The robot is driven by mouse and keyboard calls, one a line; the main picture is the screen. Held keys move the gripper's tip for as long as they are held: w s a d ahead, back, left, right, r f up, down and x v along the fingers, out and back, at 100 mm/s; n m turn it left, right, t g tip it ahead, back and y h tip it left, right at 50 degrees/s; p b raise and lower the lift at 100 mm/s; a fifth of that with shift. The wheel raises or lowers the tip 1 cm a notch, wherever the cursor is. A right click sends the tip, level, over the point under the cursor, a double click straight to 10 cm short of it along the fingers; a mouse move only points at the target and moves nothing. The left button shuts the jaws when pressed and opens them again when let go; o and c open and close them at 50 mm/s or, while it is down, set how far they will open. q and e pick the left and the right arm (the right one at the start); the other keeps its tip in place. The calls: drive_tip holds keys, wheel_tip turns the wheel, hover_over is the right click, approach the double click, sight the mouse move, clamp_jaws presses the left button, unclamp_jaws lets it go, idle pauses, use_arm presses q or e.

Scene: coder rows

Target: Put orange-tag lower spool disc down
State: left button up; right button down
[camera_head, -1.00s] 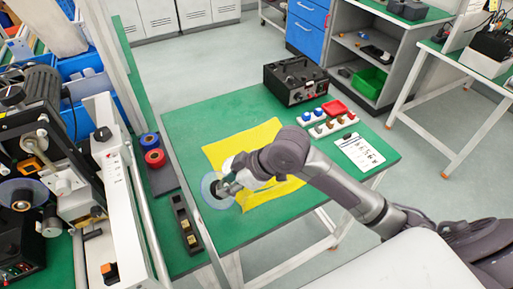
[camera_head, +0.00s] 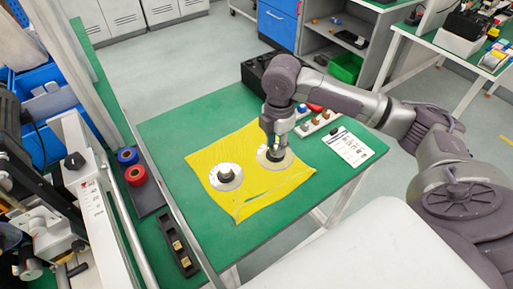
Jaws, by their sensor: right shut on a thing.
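My right gripper (camera_head: 272,144) is shut on the dark hub of a pale spool disc (camera_head: 287,161). This disc is at the right part of the yellow cloth (camera_head: 258,203), flat and at or very close to the cloth; I cannot tell whether it touches. A second pale disc with a dark hub (camera_head: 226,177) lies on the left part of the cloth, apart from the gripper. No orange tag can be made out on either disc. The fingers hide part of the held disc. My left gripper is not in view.
The cloth lies on a green table (camera_head: 180,130). Behind the arm stand a black box (camera_head: 254,78) and a row of small knobs (camera_head: 315,125). A white printed sheet (camera_head: 348,146) lies at right. Red (camera_head: 135,175) and blue rolls sit left of the table.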

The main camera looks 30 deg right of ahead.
sight(260, 148)
drive_tip(key=w+f, duration=0.1)
drive_tip(key=w, duration=0.1)
drive_tip(key=w+f, duration=0.1)
drive_tip(key=w, duration=0.1)
drive_tip(key=w+f, duration=0.1)
drive_tip(key=w, duration=0.1)
drive_tip(key=shift+w+a+f+p, duration=0.2)
drive_tip(key=shift+a+f+p, duration=0.1)
drive_tip(key=shift+a+f, duration=0.1)
drive_tip(key=shift+w+f, duration=0.15)
drive_tip(key=shift+w, duration=0.05)
wheel_tip(260, 148, down, 3)
drive_tip(key=shift+f+p, duration=0.1)
drive_tip(key=shift+p, duration=0.35)
drive_tip(key=shift+f, duration=0.45)
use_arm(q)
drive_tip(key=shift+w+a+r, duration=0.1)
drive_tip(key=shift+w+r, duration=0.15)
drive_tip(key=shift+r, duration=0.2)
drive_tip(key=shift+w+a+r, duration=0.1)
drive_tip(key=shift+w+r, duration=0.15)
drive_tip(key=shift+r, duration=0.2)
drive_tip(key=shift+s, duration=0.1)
use_arm(e)
drive_tip(key=shift+s, duration=0.1)
drive_tip(key=c, duration=0.8)
unclamp_jaws()
drive_tip(key=shift+f, duration=0.15)
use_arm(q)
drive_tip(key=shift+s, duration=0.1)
